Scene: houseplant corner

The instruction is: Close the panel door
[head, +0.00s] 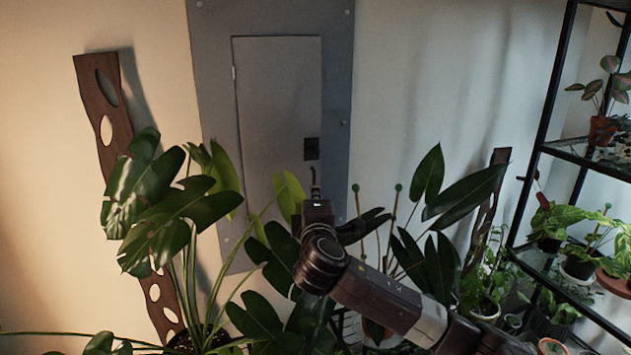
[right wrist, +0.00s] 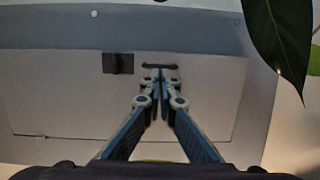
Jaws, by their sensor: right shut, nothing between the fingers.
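The grey panel door (head: 278,95) sits in a larger grey wall panel (head: 215,100). It looks flush or nearly flush with its frame; I cannot tell if it is latched. A dark square latch (head: 311,148) is on its right side, with a small dark handle (head: 313,174) below it. My right gripper (head: 316,188) is in front of the door's lower right part. In the right wrist view the gripper (right wrist: 160,75) is shut and empty, its tips close to the handle (right wrist: 159,66); contact is unclear. The latch (right wrist: 118,63) is beside them. My left gripper is not in view.
Large leafy plants (head: 175,205) and (head: 440,200) crowd the space in front of the panel and cover its lower part. A black shelf (head: 548,110) with potted plants stands at the right. A wooden wall piece (head: 97,110) hangs at the left.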

